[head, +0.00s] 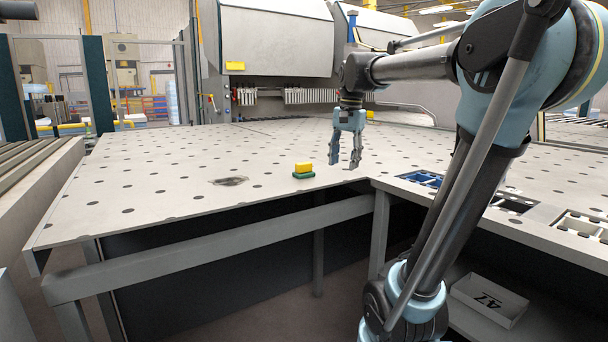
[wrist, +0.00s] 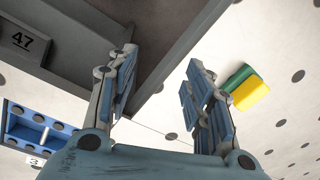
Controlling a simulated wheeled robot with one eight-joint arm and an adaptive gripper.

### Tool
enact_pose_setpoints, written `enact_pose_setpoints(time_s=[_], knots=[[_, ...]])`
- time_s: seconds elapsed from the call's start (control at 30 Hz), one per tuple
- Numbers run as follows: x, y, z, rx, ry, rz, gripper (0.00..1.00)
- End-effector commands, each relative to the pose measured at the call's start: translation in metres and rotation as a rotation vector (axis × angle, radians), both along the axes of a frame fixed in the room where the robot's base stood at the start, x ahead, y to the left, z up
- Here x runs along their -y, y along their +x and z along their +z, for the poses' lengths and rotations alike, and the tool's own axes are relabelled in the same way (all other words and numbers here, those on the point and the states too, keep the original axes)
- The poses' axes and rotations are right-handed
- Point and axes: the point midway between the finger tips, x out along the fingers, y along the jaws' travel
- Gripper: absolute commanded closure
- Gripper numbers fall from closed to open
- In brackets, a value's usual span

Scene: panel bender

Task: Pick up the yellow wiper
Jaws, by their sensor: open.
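The yellow wiper (head: 303,168) sits on a green base (head: 303,175) on the perforated table, near its front edge. In the wrist view the yellow wiper (wrist: 250,94) and its green part (wrist: 238,76) lie to the right of the fingers, partly hidden behind the right finger. My gripper (head: 345,164) is open and empty, above the table, to the right of the wiper in the head view and apart from it. In the wrist view my gripper (wrist: 158,88) shows both fingers spread, with the table edge between them.
The perforated table (head: 130,190) is mostly clear. A dark patch (head: 230,181) lies left of the wiper. Blue trays (head: 422,179) sit in the right table section. A box marked 47 (head: 489,300) is below on the right. The grey bending machine (head: 277,45) stands behind.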

Motion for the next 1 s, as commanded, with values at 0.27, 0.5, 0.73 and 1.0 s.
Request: enact_pose_setpoints(time_s=[0.27,0.5,0.73,1.0], knots=[[-0.051,0.071,0.070,-0.071,0.020,-0.189,0.53],[-0.092,0.116,0.108,-0.126,0.022,-0.335,0.53],[-0.111,0.133,0.121,-0.150,0.021,-0.401,0.53],[-0.116,0.132,0.092,-0.153,0.020,-0.408,0.53]])
